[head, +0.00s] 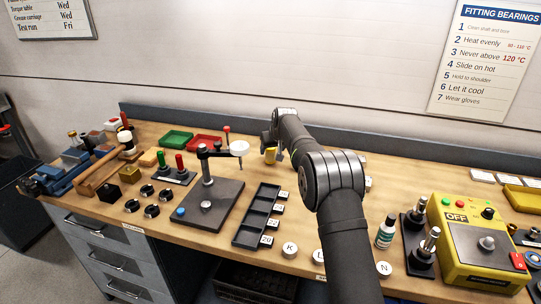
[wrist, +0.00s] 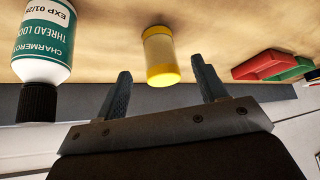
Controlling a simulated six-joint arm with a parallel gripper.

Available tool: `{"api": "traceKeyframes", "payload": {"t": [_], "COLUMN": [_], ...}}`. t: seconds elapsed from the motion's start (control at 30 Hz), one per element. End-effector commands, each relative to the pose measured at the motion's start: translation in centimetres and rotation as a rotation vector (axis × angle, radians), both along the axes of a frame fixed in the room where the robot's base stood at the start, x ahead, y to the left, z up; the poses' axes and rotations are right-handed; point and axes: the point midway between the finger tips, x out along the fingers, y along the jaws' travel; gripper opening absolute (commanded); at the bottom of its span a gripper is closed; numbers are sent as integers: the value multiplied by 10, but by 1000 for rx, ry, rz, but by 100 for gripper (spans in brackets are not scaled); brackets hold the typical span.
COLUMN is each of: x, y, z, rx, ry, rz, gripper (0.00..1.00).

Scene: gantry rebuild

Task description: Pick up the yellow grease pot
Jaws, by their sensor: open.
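I cannot tell how far the pot reaches between the fingertips. In the head view my gripper (head: 269,143) is near the back of the bench, with the yellow pot (head: 270,156) partly hidden by it.
A white and green thread-lock bottle (wrist: 43,45) stands close on one side of my gripper. Red (wrist: 264,64) and green (wrist: 298,70) trays lie on the other side. A black press stand (head: 208,205) and a black compartment tray (head: 257,213) stand nearer the front. A low rail (head: 400,164) runs along the back.

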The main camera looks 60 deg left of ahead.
Motion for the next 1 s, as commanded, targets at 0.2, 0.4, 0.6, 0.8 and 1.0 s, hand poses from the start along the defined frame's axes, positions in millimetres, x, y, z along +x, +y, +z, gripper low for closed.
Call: {"api": "traceKeyframes", "payload": {"t": [0.2, 0.4, 0.6, 0.8, 1.0], "x": [1, 4, 6, 6, 6], "y": [9, 24, 31, 32, 32], "z": [-11, -29, -40, -42, -41], "rx": [-1, -1, 0, 0, 0], "ry": [0, 0, 0, 0, 0], "rz": [0, 0, 0, 0, 0], "gripper": [65, 65, 65, 65, 43]}}
